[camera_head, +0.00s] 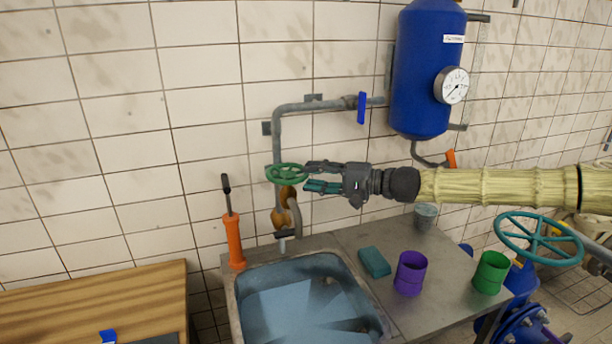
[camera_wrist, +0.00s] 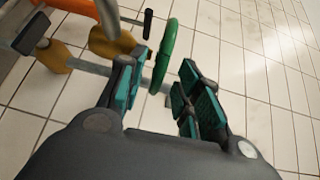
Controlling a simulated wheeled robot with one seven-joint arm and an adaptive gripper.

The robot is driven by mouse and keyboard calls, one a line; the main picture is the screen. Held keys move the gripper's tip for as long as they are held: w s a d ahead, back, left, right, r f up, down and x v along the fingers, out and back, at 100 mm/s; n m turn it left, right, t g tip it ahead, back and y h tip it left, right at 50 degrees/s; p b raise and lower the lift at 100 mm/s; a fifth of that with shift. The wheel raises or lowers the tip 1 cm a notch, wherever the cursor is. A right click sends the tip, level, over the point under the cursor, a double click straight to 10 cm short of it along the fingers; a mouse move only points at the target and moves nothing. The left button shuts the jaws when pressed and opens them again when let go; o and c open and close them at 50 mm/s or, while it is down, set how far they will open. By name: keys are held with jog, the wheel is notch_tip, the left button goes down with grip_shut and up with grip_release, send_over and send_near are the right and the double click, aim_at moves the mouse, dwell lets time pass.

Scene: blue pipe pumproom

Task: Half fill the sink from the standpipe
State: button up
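The standpipe (camera_head: 277,140) runs down the tiled wall behind the sink. A green handwheel (camera_head: 286,170) sits on it above a brass body (camera_head: 281,217) and a downward spout (camera_head: 283,244). The metal sink (camera_head: 236,292) has a bluish interior with pale patches; I cannot tell the water level. My gripper (camera_head: 309,177) is open and comes from the right, level with the wheel, its fingertips close to the wheel's right edge. In the wrist view the wheel (camera_wrist: 170,48) shows edge-on, its near edge between the parted fingertips (camera_wrist: 157,80). Contact is unclear.
A teal sponge (camera_head: 374,262), purple cup (camera_head: 410,273), green cup (camera_head: 490,272) and grey cup (camera_head: 425,216) stand on the counter right of the sink. A blue tank (camera_head: 425,75) hangs above; a wooden table (camera_head: 90,300) is at left.

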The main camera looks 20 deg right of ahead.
aim_at(288, 174)
jog(key=shift+x, duration=1.25)
jog(key=shift+c, duration=0.4)
grip_shut()
